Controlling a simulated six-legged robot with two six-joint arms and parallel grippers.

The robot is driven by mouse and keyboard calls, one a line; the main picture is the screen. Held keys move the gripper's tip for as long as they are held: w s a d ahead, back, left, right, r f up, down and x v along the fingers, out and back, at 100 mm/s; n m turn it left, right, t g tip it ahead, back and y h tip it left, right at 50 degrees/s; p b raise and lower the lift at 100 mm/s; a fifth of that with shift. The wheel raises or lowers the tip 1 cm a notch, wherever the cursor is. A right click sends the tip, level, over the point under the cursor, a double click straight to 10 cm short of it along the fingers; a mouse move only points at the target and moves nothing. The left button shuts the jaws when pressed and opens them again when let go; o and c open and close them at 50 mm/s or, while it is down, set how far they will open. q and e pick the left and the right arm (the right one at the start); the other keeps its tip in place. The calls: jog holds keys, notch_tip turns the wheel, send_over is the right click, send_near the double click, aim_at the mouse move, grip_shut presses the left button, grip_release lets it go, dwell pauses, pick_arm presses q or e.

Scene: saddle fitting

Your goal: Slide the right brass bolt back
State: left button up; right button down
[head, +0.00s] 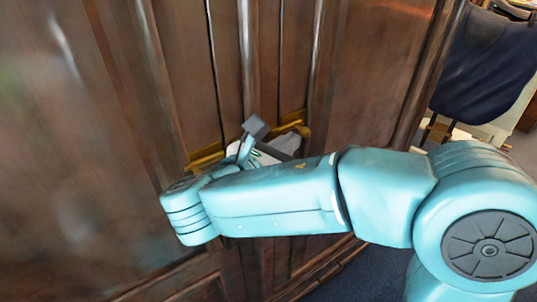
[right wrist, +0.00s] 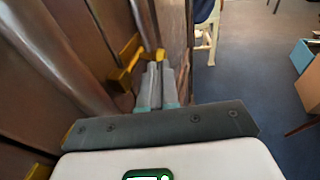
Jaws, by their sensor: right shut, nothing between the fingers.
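The right brass bolt (head: 291,120) is mounted on the dark wooden door in the head view, partly hidden behind my right gripper. It also shows in the right wrist view (right wrist: 127,67), as a yellow bar with raised ends on the door face. My right gripper (right wrist: 158,66) is shut and empty. Its grey fingertips are at the bolt's right end, close beside the brass; I cannot tell whether they touch. In the head view the right gripper (head: 298,134) is partly hidden by its own wrist. My left gripper is not in view.
Another brass bolt (head: 206,159) is on the door to the left. Upright mouldings run down the wooden doors (head: 110,130). At the right is a chair with dark blue cloth (head: 483,62). Open blue floor (right wrist: 240,75) lies right of the door, with a box (right wrist: 308,85) beyond.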

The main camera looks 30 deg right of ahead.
aim_at(309, 133)
jog(key=shift+x, duration=1.05)
jog(key=d+p, duration=0.1)
jog(key=d, duration=0.2)
jog(key=shift+w+d, duration=0.1)
jog(key=shift+d, duration=0.3)
jog(key=shift+a, duration=0.1)
